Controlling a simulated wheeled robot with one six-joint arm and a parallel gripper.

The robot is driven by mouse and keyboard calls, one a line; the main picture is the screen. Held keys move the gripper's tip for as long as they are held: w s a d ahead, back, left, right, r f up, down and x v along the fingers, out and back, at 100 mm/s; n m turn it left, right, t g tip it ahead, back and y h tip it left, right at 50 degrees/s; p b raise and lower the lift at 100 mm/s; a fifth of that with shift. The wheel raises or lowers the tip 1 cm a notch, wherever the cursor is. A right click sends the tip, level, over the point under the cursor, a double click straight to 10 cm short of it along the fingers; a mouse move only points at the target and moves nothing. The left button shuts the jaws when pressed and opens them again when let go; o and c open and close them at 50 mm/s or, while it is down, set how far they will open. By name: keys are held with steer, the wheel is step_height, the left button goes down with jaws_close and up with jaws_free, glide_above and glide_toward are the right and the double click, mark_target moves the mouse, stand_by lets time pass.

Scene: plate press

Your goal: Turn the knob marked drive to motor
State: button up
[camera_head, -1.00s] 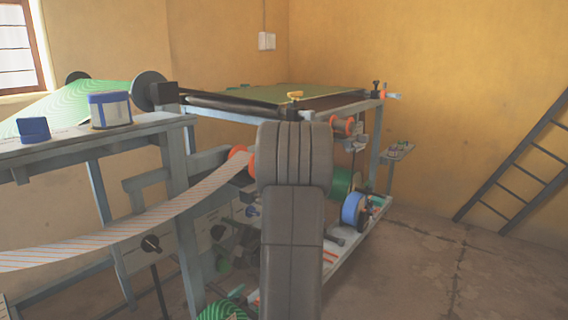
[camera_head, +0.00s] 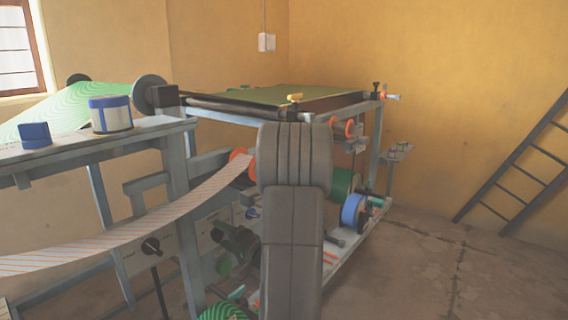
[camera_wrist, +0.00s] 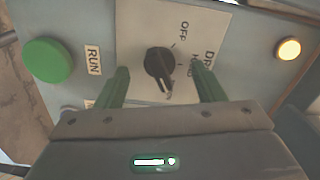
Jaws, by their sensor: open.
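The drive knob (camera_wrist: 158,62) is black and elongated, on a pale plate (camera_wrist: 215,20) in the wrist view. Beside it I read "OFF" and part of "DR"; two smaller labels are blurred or partly covered. A white mark at the knob's lower end points down toward the lowest label, near my gripper. My gripper (camera_wrist: 160,68) is open, with one green finger on each side of the knob. A gap shows between each finger and the knob; whether the fingers reach its depth I cannot tell. In the head view my arm hides the gripper and knob.
A green button (camera_wrist: 47,60) marked "RUN" lies left of the knob, and a lit amber lamp (camera_wrist: 289,49) right. In the head view, the press frame (camera_head: 178,185) and a striped web (camera_head: 150,225) stand left of my arm. Floor (camera_head: 420,270) at right is clear.

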steer(key=shift+r+n+p, duration=0.1)
steer(key=shift+n+p, duration=1.15)
steer(key=shift+n, duration=0.95)
